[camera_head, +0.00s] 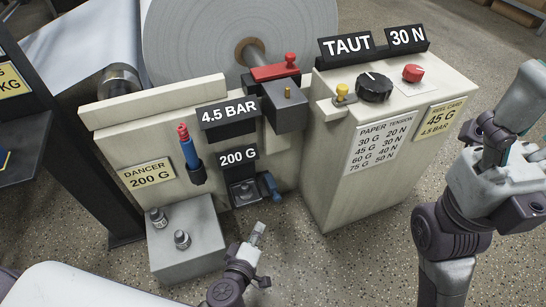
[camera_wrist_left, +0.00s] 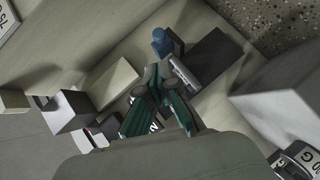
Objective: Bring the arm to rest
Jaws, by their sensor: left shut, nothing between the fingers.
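My left gripper (camera_head: 257,232) comes up from the bottom of the head view. It is in front of the cream machine, to the right of the grey block with two weights and below the 200 G holder (camera_head: 243,190). In the left wrist view its green fingers (camera_wrist_left: 158,100) are together with nothing between them. My right arm (camera_head: 450,232) stands folded at the right edge of the head view. Its links show there, but I cannot make out its gripper.
Two metal weights (camera_head: 182,239) stand on the grey block (camera_head: 190,262). The control box (camera_head: 330,165) carries a black knob (camera_head: 374,87) and red button (camera_head: 413,72). Speckled floor (camera_head: 350,270) is clear between my arms.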

